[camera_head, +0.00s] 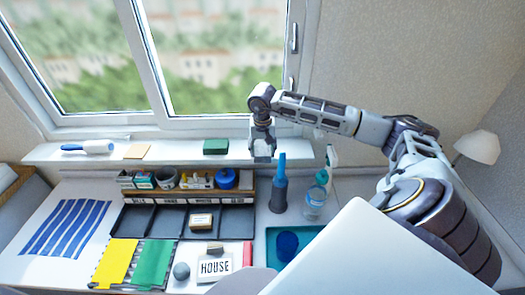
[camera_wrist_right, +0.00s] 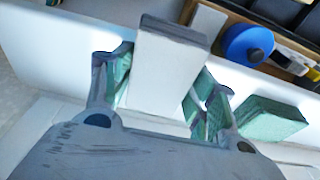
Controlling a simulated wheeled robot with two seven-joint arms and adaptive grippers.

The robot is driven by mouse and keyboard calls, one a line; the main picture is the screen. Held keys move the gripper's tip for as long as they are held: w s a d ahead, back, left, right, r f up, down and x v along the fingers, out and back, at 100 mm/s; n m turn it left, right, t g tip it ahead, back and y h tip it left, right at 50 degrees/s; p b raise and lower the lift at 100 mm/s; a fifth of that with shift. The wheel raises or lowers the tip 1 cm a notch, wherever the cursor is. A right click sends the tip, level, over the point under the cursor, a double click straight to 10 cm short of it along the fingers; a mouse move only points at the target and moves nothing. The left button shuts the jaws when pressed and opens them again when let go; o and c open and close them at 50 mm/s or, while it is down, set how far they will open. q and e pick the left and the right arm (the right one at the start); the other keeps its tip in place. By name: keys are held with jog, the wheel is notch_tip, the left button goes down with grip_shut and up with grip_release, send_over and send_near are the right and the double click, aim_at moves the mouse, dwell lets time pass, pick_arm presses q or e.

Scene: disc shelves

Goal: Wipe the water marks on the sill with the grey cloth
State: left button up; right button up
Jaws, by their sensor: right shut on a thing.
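My right gripper (camera_head: 262,146) is over the right part of the white window sill (camera_head: 180,152), shut on a pale grey block-like thing, which I take to be the grey cloth (camera_wrist_right: 168,72). In the right wrist view, the gripper (camera_wrist_right: 160,85) has its green-padded fingers on either side of it. The cloth is at or just above the sill; I cannot tell whether it touches. No water marks can be made out on the sill. My left gripper is not in view.
The window handle (camera_head: 294,37) is above.

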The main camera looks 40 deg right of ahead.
jog(key=shift+w+d, duration=0.85)
jog(key=shift+w, duration=0.1)
jog(key=shift+r, duration=0.1)
jog(key=shift+w+d+b, duration=0.3)
jog(key=shift+w+d, duration=0.75)
jog(key=shift+w, duration=0.2)
jog(key=shift+r+p, duration=1.9)
jog(key=shift+r, duration=1)
jog(key=shift+r, duration=0.1)
